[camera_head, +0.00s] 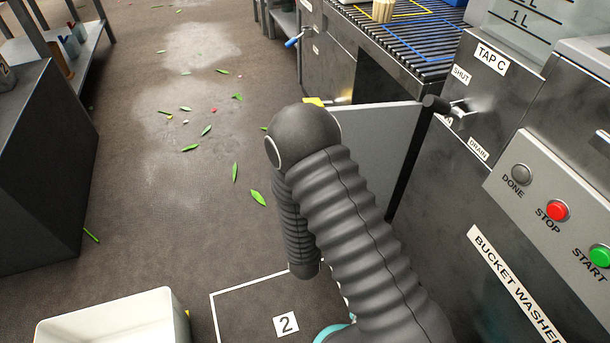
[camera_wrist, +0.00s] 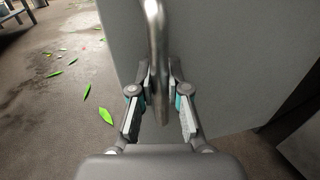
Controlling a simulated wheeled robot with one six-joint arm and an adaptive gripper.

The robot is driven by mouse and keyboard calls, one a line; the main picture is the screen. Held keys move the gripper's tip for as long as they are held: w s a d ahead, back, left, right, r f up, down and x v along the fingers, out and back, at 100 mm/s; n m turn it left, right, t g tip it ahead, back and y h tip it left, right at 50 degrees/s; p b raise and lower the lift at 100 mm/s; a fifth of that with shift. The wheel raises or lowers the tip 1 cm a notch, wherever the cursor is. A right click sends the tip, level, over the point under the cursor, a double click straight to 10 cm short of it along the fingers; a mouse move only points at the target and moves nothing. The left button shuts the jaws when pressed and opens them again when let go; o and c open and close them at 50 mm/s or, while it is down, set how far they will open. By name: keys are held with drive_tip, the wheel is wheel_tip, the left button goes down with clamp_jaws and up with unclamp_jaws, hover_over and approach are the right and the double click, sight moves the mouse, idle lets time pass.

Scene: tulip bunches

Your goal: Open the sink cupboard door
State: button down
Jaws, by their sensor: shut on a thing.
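The sink cupboard door (camera_head: 375,135) is a pale grey panel standing out from the steel front, partly open, with a dark gap at its right side. In the wrist view the door (camera_wrist: 235,65) fills the middle and right. Its curved metal bar handle (camera_wrist: 155,45) runs down between my fingers. My gripper (camera_wrist: 160,88) is shut on the handle. In the head view my arm hides the gripper, the handle and part of the door.
Tap C's dark lever (camera_head: 437,104) sticks out above the door's right edge. The bucket washer panel (camera_head: 550,210) stands at the right, a roller rack (camera_head: 410,50) behind. A white bin (camera_head: 110,322) stands at the lower left. Open floor with scattered leaves (camera_head: 258,198) lies left of the door.

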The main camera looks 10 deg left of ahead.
drive_tip(key=shift+s+d+n+g+y+b, duration=0.25)
drive_tip(key=shift+s+d+n+y, duration=0.3)
drive_tip(key=shift+s+d+y, duration=0.45)
drive_tip(key=shift+s+d+n+g+y+b, duration=0.15)
drive_tip(key=shift+s+d+n+g+y, duration=0.1)
drive_tip(key=shift+s+d+n+y, duration=0.7)
drive_tip(key=shift+s+a+m+h, duration=0.15)
drive_tip(key=shift+s+m+h, duration=0.05)
drive_tip(key=shift+m+h, duration=0.2)
drive_tip(key=c, duration=1.1)
unclamp_jaws()
drive_tip(key=shift+c, duration=0.2)
